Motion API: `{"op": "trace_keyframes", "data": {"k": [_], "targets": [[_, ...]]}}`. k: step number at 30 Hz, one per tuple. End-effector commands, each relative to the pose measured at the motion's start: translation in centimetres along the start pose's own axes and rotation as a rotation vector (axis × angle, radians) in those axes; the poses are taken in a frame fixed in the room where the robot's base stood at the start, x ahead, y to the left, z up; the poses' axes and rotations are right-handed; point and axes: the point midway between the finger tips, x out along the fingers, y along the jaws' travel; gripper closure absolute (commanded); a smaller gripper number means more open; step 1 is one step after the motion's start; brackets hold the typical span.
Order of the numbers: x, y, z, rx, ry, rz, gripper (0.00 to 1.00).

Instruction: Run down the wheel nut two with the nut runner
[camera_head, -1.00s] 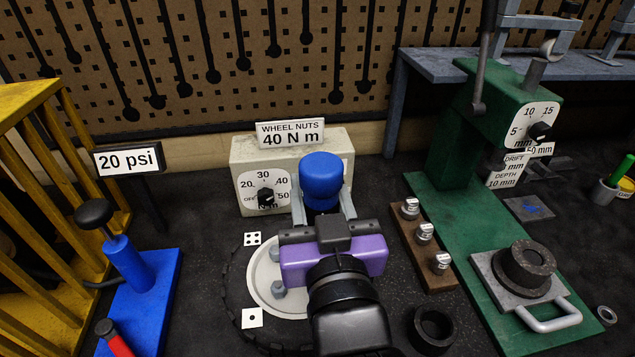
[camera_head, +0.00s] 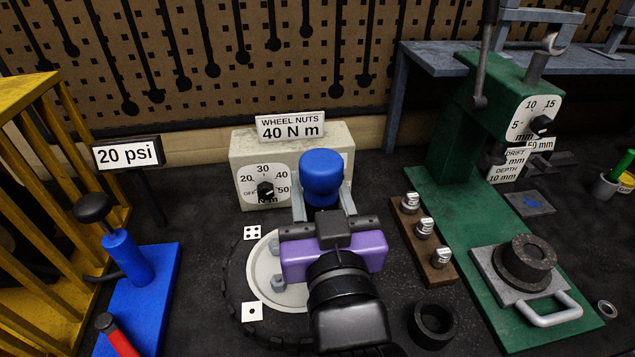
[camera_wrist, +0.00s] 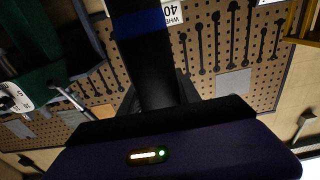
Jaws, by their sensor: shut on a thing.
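My gripper (camera_head: 322,205) is shut on the nut runner (camera_head: 321,176), a dark upright tool with a rounded blue top. In the wrist view the nut runner's dark body with a blue band (camera_wrist: 140,22) shows beyond my purple wrist. They are over the right part of a wheel with a pale disc (camera_head: 263,268) and black tyre. Two grey wheel nuts show at the left, an upper one (camera_head: 274,246) and a lower one (camera_head: 278,283). Wheel nut two cannot be made out; my wrist covers much of the wheel. The nut runner's lower end is hidden.
Behind stands a dial box (camera_head: 240,153) with a "WHEEL NUTS 40 N m" sign (camera_head: 291,127). A blue pump (camera_head: 125,255) stands left, near a yellow cage (camera_head: 35,110). A wooden block with sockets (camera_head: 438,270) and a green press (camera_head: 455,200) stand right. A black ring (camera_head: 432,325) lies in front.

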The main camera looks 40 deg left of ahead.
Motion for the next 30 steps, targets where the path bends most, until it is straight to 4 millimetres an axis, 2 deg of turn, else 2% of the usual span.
{"op": "trace_keyframes", "data": {"k": [30], "targets": [[-0.1,0.0,1.1,0.000,0.006,0.000,1.00]]}}
